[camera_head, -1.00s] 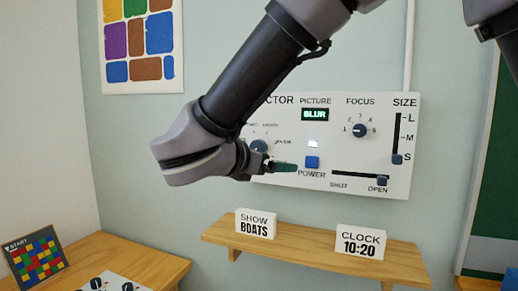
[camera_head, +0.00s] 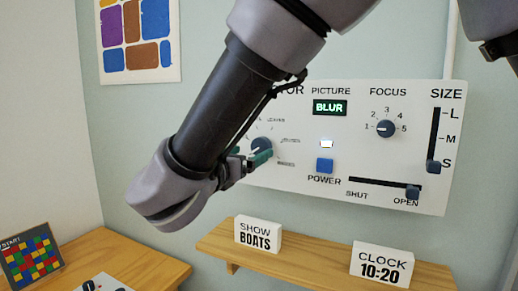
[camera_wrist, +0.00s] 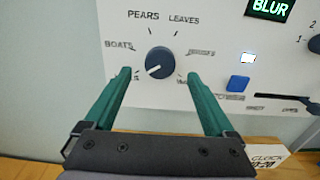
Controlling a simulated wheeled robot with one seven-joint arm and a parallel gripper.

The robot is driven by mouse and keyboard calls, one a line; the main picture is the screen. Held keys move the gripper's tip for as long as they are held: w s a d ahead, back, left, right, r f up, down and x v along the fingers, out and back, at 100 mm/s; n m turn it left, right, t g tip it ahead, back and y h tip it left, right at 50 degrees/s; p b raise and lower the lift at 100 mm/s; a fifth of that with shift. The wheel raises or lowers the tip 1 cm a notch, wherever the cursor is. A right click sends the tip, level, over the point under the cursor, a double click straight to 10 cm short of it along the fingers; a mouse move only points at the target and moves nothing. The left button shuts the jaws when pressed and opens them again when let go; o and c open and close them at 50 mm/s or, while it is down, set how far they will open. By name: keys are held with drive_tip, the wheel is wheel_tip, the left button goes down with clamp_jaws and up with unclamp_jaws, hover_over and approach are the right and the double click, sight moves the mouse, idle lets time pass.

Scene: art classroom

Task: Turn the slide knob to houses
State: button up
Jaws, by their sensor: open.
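The slide knob (camera_wrist: 159,61) is a dark round dial on the white projector panel (camera_wrist: 215,50). Its white pointer line aims at the lower left in the wrist view. Labels around it read BOATS, PEARS and LEAVES; the label at right is blurred, and lower ones are partly hidden by my fingers. My gripper (camera_wrist: 159,73) is open, its green fingertips left and right of the knob with gaps showing; depth to the panel is unclear. In the head view my gripper (camera_head: 262,157) is at the knob (camera_head: 262,144), partly covering it.
The picture display (camera_head: 330,107) reads BLUR. A blue power button (camera_head: 325,166), focus dial (camera_head: 385,128), shut/open slider (camera_head: 412,191) and size slider (camera_head: 433,166) are to the right. Below, a wooden shelf (camera_head: 310,268) holds a SHOW BOATS sign (camera_head: 258,235) and a CLOCK 10:20 sign (camera_head: 381,266).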

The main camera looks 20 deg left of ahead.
sight(259, 148)
drive_tip(key=w, duration=0.5)
drive_tip(key=shift+w+d, duration=0.1)
drive_tip(key=shift+d, duration=0.1)
drive_tip(key=c, duration=1.4)
